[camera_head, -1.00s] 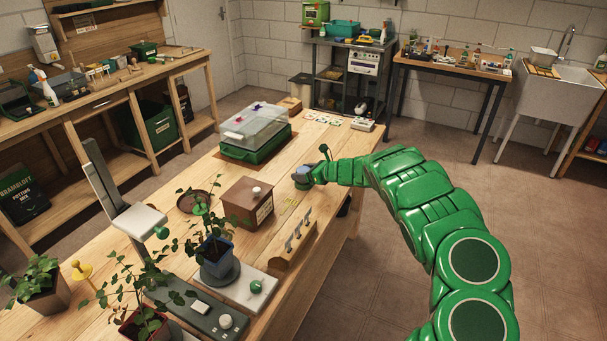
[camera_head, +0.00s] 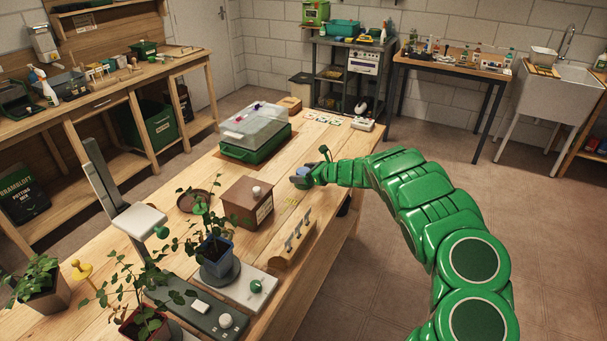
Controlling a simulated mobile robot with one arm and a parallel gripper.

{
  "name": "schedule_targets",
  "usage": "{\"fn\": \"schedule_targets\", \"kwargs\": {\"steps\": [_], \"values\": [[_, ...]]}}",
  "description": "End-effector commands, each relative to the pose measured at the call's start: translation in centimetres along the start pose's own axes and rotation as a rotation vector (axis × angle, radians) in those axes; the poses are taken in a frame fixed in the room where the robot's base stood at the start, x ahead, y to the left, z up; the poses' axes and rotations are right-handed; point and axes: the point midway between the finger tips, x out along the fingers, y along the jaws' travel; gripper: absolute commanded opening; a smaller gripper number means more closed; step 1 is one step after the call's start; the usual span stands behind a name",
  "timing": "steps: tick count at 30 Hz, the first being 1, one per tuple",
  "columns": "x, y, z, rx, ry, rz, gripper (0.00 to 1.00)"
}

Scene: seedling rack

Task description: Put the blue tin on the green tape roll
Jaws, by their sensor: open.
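The blue tin (camera_head: 303,171) is a small blue shape on the long wooden bench, right at the tip of my arm. My gripper (camera_head: 301,180) is open and low over the bench beside the tin, partly covering it. At this size I cannot tell whether the fingers touch the tin or what lies directly under it. I cannot make out the green tape roll; it may be hidden by my gripper or the tin.
A brown box (camera_head: 246,203) stands just left of and nearer than my gripper. A green propagator with a clear lid (camera_head: 255,125) is behind to the left. A wooden peg block (camera_head: 293,245) lies nearer at the bench's right edge. White labels (camera_head: 322,118) lie beyond.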

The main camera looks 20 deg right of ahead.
Motion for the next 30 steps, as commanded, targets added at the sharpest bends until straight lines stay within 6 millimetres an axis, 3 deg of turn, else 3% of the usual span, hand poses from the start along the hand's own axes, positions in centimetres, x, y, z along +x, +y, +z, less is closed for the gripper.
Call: {"fn": "schedule_targets", "kwargs": {"steps": [8, 30], "values": [[-1.7, -0.1, 0.1, -0.001, 0.002, -0.002, 0.91], [-9.7, -0.1, 0.1, 0.0, 0.002, -0.003, 0.91]]}}
